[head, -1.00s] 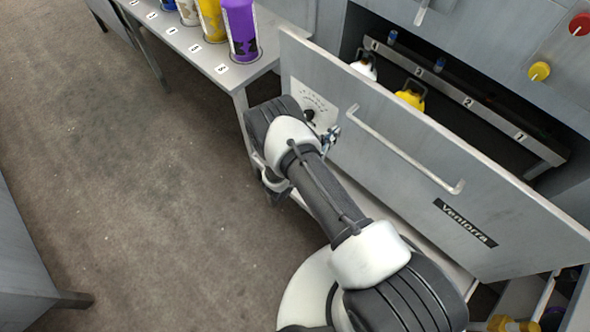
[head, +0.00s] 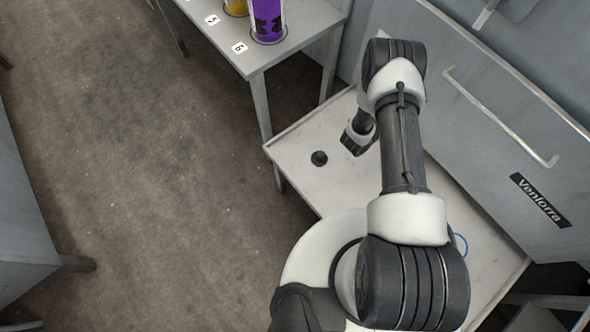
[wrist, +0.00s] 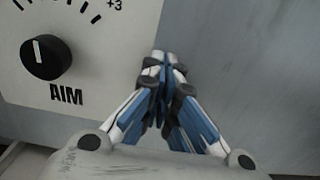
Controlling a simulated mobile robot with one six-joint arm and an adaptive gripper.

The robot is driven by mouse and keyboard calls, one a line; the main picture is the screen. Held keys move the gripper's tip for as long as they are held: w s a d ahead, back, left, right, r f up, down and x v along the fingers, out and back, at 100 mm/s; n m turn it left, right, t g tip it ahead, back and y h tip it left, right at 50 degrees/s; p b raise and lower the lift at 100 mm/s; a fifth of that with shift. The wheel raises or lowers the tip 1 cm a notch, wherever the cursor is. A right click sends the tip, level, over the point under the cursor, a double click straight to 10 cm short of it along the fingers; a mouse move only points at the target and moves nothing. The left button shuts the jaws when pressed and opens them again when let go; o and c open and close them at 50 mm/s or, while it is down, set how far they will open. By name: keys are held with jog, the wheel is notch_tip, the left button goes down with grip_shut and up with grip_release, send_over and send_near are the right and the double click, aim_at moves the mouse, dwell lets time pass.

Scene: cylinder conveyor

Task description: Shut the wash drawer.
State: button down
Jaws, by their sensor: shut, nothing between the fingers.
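The wash drawer (head: 481,131) is a grey front with a long bar handle (head: 500,117) and a Venlorra label, at the right of the head view. Its inside does not show. Its top edge lies close against the grey cabinet face; I cannot tell whether a small gap is left. In the wrist view, my gripper (wrist: 161,57) is shut and empty, its tips at the plain drawer front (wrist: 245,70), right of the AIM dial (wrist: 46,57). Contact is not clear. In the head view my arm hides the fingertips.
A grey bench (head: 290,43) stands at the upper left, with a purple cylinder (head: 267,18) at its near end and a yellow one beside it. Another grey unit (head: 30,225) is at the left edge. The brown floor between them is clear.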

jog(key=x, duration=0.2)
jog(key=shift+w+d+r, duration=0.1)
jog(key=shift+w+d, duration=0.1)
jog(key=shift+d, duration=0.1)
jog(key=shift+w, duration=0.1)
